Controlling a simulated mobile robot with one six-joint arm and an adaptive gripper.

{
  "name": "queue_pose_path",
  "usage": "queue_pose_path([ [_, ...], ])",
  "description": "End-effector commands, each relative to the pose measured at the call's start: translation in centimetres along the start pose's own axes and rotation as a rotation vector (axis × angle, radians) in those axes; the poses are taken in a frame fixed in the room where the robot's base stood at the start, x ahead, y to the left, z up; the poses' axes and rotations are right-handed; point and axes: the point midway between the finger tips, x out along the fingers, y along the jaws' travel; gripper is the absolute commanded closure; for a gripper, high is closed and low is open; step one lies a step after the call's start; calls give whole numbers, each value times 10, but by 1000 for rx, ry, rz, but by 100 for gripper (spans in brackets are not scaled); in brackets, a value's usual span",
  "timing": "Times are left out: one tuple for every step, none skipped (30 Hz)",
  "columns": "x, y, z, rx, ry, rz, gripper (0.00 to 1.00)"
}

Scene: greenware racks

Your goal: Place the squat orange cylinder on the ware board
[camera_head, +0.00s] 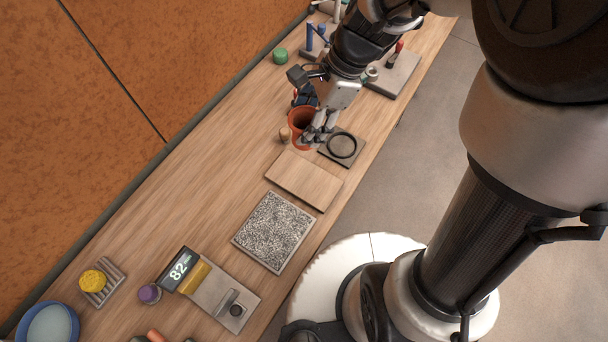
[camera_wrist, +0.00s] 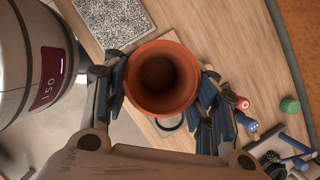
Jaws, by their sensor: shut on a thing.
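The squat orange cylinder (camera_head: 301,117) is hollow and open at the top, like a pot. My gripper (camera_head: 318,133) is shut on it. In the wrist view the cylinder (camera_wrist: 162,78) stands between the two dark fingers, its open mouth facing the camera. I cannot tell whether its base touches the bench. The ware board (camera_head: 305,180), a flat plain wooden board, lies bare on the bench just below the cylinder in the head view.
A dark plate with a black ring (camera_head: 341,146) lies right of the cylinder. A small wooden peg (camera_head: 285,134) stands close on its left. A speckled pad (camera_head: 273,231) lies below the board. A green object (camera_head: 280,55) and tools are farther up the bench.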

Motion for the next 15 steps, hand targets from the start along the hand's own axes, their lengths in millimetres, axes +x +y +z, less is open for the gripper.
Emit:
queue_pose_path([
  [2, 1, 0, 16, 0, -6, 78],
  [4, 1, 0, 23, -1, -7, 78],
  [10, 1, -2, 29, -1, -9, 78],
  [15, 1, -4, 32, -1, -9, 78],
  [22, 2, -7, 33, -1, -8, 78],
  [32, 2, -11, 33, -1, -6, 78],
  [40, 2, -15, 32, -1, -6, 78],
  [48, 2, -18, 32, -1, -6, 78],
  [58, 2, -22, 32, -1, -5, 78],
  [66, 2, -26, 31, -1, -5, 78],
  [74, 2, -29, 31, 0, -5, 78],
  [84, 2, -33, 31, -1, -4, 78],
  [91, 2, -36, 31, 0, -6, 78],
  [99, 2, -39, 30, 0, -5, 78],
  [108, 2, -43, 31, -1, -6, 78],
])
